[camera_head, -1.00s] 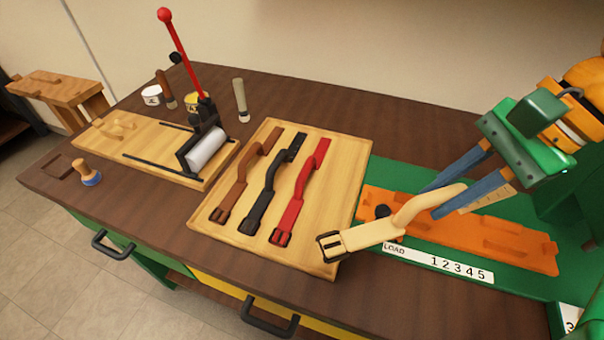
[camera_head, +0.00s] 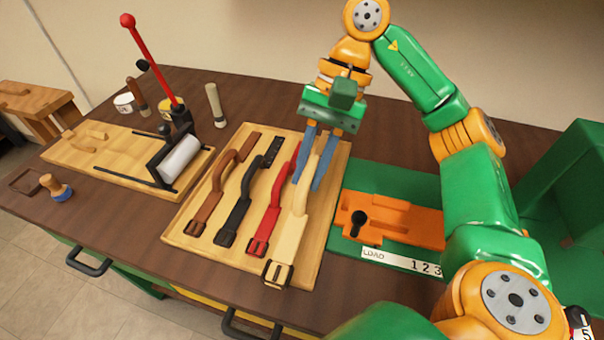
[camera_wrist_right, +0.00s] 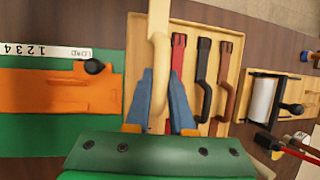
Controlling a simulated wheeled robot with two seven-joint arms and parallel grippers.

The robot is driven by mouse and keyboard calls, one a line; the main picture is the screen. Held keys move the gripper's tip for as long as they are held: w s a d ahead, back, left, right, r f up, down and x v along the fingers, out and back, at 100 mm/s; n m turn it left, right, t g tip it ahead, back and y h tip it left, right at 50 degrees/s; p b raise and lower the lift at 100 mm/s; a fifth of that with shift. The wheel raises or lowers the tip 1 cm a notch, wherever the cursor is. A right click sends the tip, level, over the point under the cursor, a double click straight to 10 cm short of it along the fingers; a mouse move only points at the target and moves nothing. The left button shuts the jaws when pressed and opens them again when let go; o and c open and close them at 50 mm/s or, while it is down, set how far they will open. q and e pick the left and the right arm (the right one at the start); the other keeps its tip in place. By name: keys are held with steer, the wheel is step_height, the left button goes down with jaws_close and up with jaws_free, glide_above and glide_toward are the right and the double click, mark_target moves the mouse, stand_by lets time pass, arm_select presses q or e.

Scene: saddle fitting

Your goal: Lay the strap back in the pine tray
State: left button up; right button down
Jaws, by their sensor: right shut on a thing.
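A cream strap (camera_head: 289,232) with a dark buckle is held over the right side of the pine tray (camera_head: 192,228). My right gripper (camera_head: 318,180) is shut on its upper part; the strap also shows between the blue fingers in the right wrist view (camera_wrist_right: 160,58). I cannot tell whether the strap touches the tray. A red strap (camera_head: 267,217), a black strap (camera_head: 238,208) and a brown strap (camera_head: 208,205) lie side by side in the tray, left of the cream one. My left gripper is not in view.
An orange fixture (camera_head: 400,220) with a black knob sits on a green base with a number label, right of the tray. A roller press (camera_head: 180,158) with a red-knobbed lever stands left. Handled tools and small tins stand behind it.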

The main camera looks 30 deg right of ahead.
steer(key=w+d+f, duration=0.1)
steer(key=f, duration=0.1)
steer(key=w+d+f, duration=0.1)
steer(key=w+f, duration=0.1)
steer(key=w+d+f, duration=0.1)
steer(key=f, duration=0.1)
steer(key=shift+w+d+p, duration=0.35)
steer(key=shift+d, duration=0.05)
steer(key=f, duration=0.3)
steer(key=shift+w+d, duration=0.15)
steer(key=shift+d, duration=0.05)
steer(key=shift+f, duration=0.35)
steer(key=shift+f, duration=0.1)
